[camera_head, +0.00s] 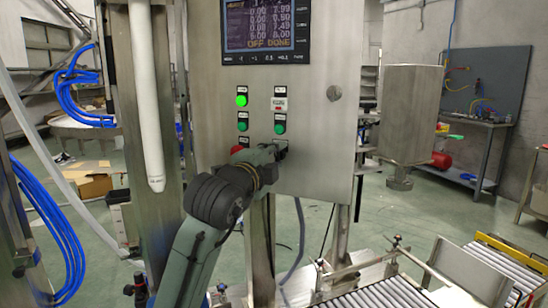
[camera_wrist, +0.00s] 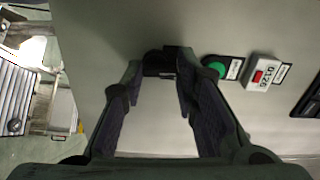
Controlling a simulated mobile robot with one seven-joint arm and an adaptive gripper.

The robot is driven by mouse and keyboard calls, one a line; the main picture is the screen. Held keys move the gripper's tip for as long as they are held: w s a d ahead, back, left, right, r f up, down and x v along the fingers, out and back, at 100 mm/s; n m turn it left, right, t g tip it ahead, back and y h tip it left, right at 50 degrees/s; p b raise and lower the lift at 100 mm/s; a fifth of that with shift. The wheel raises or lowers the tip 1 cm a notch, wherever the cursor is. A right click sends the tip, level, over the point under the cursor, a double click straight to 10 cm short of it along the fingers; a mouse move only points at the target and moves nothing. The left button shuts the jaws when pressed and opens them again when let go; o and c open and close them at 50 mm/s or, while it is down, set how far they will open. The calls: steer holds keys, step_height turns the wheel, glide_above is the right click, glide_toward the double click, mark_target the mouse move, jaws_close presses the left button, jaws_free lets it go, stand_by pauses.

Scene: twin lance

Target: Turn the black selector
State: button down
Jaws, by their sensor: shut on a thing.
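The black selector (camera_wrist: 157,61) sits on the grey metal panel at the top middle of the wrist view, beside a green button. My gripper (camera_wrist: 161,73) reaches to it, with one finger on each side of it, and is shut on it. In the head view my gripper (camera_head: 276,151) is at the lower right part of the control panel (camera_head: 310,170), below the right green button. There the gripper covers most of the selector, and its turn angle cannot be told.
The panel carries a screen (camera_head: 262,25), a lit green lamp (camera_head: 241,100), green buttons (camera_head: 280,128) and a partly hidden red button (camera_head: 237,149). A small counter with a red part (camera_wrist: 262,74) is near the selector. A roller conveyor (camera_head: 385,293) is at lower right.

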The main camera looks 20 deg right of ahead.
steer(key=n, duration=0.3)
steer(key=shift+n, duration=0.4)
steer(key=n+p, duration=0.1)
steer(key=n, duration=0.3)
steer(key=shift+w+a+f, duration=0.1)
steer(key=shift+n, duration=0.3)
steer(key=c, duration=1.2)
jaws_free()
steer(key=shift+c, duration=0.2)
steer(key=v, duration=1.2)
